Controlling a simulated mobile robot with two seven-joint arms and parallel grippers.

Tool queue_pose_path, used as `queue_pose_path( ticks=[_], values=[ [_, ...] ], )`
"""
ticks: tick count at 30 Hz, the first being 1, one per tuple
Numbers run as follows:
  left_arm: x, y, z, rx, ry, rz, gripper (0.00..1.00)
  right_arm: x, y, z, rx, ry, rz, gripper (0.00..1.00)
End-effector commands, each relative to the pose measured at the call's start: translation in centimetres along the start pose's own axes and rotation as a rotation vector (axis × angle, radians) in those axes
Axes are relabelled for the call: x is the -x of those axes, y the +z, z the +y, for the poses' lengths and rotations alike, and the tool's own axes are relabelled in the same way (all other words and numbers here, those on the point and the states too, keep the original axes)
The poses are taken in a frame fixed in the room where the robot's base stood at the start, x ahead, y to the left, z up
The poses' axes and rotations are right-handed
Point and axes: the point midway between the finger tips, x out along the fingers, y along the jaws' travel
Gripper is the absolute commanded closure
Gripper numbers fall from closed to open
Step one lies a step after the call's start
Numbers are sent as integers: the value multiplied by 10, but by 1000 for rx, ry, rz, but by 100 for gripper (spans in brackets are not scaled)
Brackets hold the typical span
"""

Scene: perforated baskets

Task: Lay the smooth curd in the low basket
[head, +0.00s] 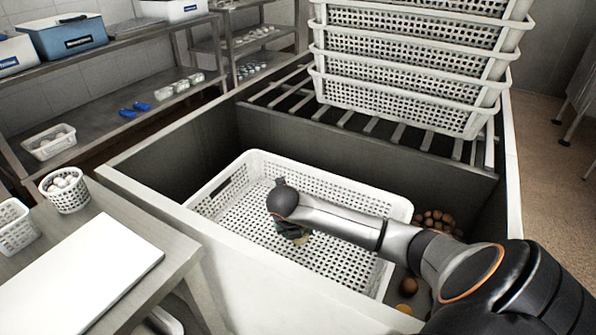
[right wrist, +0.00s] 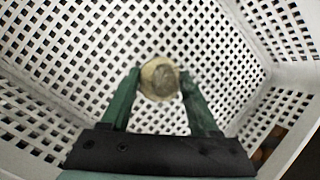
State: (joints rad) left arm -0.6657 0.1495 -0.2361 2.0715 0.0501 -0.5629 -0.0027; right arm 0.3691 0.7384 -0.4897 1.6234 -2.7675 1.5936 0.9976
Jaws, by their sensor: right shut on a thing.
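The low basket (head: 233,212) is a white perforated basket lying inside the grey vat; its holed floor and walls fill the right wrist view (right wrist: 70,60). My right arm reaches over it from the right, and my right gripper (head: 296,236) is down inside the basket, near its middle. In the right wrist view its green fingers (right wrist: 158,92) are shut on a round, pale yellowish curd with a greyish blotchy face (right wrist: 160,78). The curd is mostly hidden in the head view. I cannot tell whether it touches the basket floor. My left gripper is not in view.
A stack of white baskets (head: 405,85) stands on slats at the vat's back right. Brown round things (head: 437,220) and orange ones (head: 409,286) lie beside the basket's right end. A table with a white board (head: 80,275) and small baskets (head: 65,190) is at left.

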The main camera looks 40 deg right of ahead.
Motion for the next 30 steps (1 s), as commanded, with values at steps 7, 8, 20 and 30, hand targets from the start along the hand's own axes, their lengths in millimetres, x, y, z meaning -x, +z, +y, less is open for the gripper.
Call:
queue_pose_path(
  ticks=[7,8,20,30],
  values=[
    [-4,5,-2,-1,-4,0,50,-29,-13,7,1,0,2,95],
    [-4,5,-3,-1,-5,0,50,-30,-13,7,1,0,1,95],
    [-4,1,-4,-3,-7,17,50,-30,-13,6,1,0,1,29],
    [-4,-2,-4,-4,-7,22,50,-30,-13,6,1,0,1,8]
  ],
)
